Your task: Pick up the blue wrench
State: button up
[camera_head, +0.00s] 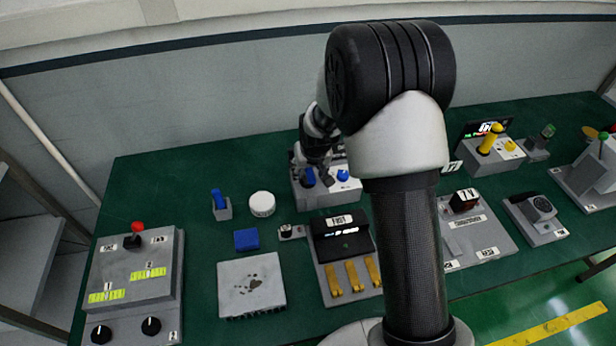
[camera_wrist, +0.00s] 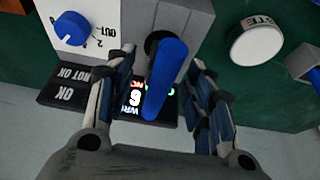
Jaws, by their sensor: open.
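A blue rod-like handle, which I take to be the blue wrench (camera_wrist: 166,80), stands in a dark round hole of a grey box (camera_wrist: 188,18) in the wrist view. Its blue top shows in the head view (camera_head: 309,177), partly covered by my gripper (camera_head: 316,172). In the wrist view my gripper (camera_wrist: 160,66) is open, with one finger on each side of the blue handle. Gaps show between the fingers and the handle. The lower end of the handle is hidden in the hole.
A blue knob (camera_head: 343,175) sits on the same box, close to my gripper. A white round piece (camera_head: 262,204), a blue handle in a grey holder (camera_head: 220,200) and a blue block (camera_head: 246,240) stand left on the green table (camera_head: 170,190). My arm hides the table's middle.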

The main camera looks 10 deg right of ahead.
jog(key=shift+x, duration=1.25)
jog(key=shift+c, duration=0.5)
jog(key=shift+r, duration=0.1)
grip_shut()
